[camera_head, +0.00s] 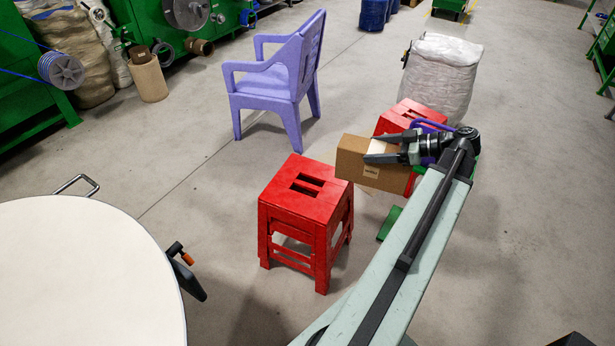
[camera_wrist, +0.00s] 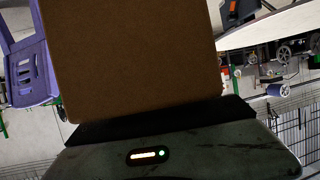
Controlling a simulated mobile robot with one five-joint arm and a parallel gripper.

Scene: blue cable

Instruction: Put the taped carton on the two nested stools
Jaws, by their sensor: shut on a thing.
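The taped carton (camera_head: 350,160) is a brown box with a pale tape strip and a small label. My gripper (camera_head: 372,149) is shut on it and holds it in the air. In the wrist view the carton (camera_wrist: 130,60) fills the upper middle and hides much behind it. The red nested stools (camera_head: 300,195) stand upright on the floor, left of and below the carton in the head view. Their top has slots and is bare. The carton appears just beyond the right rear corner of the top; the exact gap is hard to tell.
Another red stool (camera_head: 408,112) stands behind the carton, partly hidden by my arm. A purple chair (camera_head: 275,80) stands at the back left, and a white sack (camera_head: 440,75) at the back right. A round white table (camera_head: 80,270) is at the left front. Floor is free around the stools.

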